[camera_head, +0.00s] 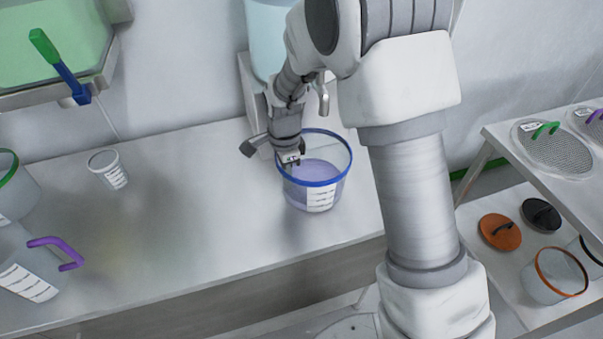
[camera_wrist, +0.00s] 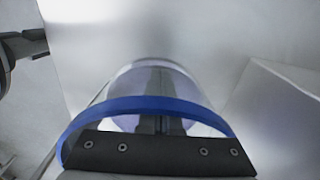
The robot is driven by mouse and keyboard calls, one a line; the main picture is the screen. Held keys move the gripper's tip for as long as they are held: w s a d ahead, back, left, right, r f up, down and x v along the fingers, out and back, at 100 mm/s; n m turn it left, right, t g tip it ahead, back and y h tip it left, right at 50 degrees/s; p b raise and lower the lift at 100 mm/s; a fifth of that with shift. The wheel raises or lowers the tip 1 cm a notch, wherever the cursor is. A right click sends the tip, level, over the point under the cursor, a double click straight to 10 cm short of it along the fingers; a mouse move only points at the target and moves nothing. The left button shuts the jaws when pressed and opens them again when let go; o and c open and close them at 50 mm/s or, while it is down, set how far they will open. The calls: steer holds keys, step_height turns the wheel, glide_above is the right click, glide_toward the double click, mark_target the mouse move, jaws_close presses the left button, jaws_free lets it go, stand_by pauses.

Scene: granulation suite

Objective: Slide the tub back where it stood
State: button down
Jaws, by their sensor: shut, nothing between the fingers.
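The tub (camera_head: 318,201) is clear with a blue rim and a white label, and holds a pale purple liquid. My gripper (camera_head: 290,160) is shut and empty at the left side of the tub's rim. In the wrist view the tub's blue rim (camera_wrist: 150,104) curves just beyond my dark gripper (camera_wrist: 160,150). I cannot tell whether the fingers touch the tub's wall; the fingertips are partly hidden.
A dispenser (camera_head: 268,40) with a tap stands behind the tub. A small labelled cup (camera_head: 108,168) stands left on the bench (camera_head: 190,225), with clear room between it and the tub. Containers with a purple handle (camera_head: 57,250) stand far left. A rack (camera_head: 500,135) is at right.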

steer(key=s+a+p, duration=0.1)
steer(key=s+a, duration=0.2)
steer(key=a, duration=0.4)
steer(key=s+a+p, duration=0.1)
steer(key=s+a, duration=0.1)
steer(key=a, duration=0.6)
steer(key=s+a+p, duration=0.1)
steer(key=s+a, duration=0.2)
steer(key=a, duration=0.4)
steer(key=shift+s+a, duration=0.3)
steer(key=shift+s, duration=0.05)
steer(key=shift+r, duration=0.1)
